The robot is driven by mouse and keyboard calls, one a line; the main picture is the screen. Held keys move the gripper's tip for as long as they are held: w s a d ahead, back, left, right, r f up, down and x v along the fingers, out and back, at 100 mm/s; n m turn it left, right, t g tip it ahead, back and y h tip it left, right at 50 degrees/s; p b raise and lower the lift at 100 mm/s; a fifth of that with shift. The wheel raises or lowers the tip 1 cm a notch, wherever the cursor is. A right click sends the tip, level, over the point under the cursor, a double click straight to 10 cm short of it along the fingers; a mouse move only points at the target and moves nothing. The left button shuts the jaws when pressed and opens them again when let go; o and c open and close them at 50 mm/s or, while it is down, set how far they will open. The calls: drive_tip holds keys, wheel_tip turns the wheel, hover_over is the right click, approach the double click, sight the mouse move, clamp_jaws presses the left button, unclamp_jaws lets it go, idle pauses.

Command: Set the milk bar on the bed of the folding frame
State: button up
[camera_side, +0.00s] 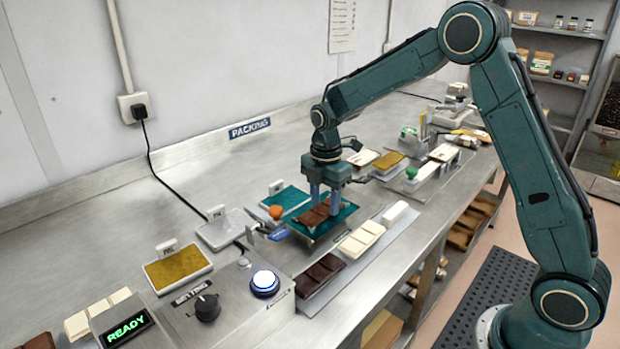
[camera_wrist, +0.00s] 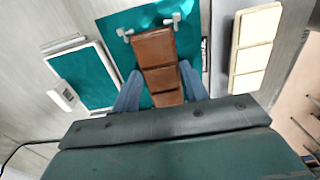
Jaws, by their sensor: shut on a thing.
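The milk bar (camera_side: 313,215) is a brown, segmented chocolate bar. My gripper (camera_side: 324,202) points down, with its blue fingers shut on the bar's two long sides. In the wrist view the bar (camera_wrist: 156,62) lies between the fingers and extends beyond them toward small grey clips. The folding frame (camera_side: 345,213) has a teal sheet over its bed, directly beneath the bar. The teal also shows in the wrist view (camera_wrist: 113,55) on both sides of the bar. I cannot tell whether the bar touches the bed or hangs just above it. The bar hides the middle of the bed.
A grey strip carries a dark bar (camera_side: 320,272) and a cream bar (camera_side: 361,240) in front of the frame. A second teal pad (camera_side: 287,198) lies behind it. A control box with a lit button (camera_side: 265,282) stands at front left. Bare bench lies toward the wall.

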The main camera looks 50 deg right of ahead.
idle(0.3)
drive_tip(key=o, duration=1.1)
drive_tip(key=shift+c, duration=0.2)
drive_tip(key=shift+r, duration=0.1)
wheel_tip(320, 180, up, 14)
drive_tip(key=shift+f, duration=0.2)
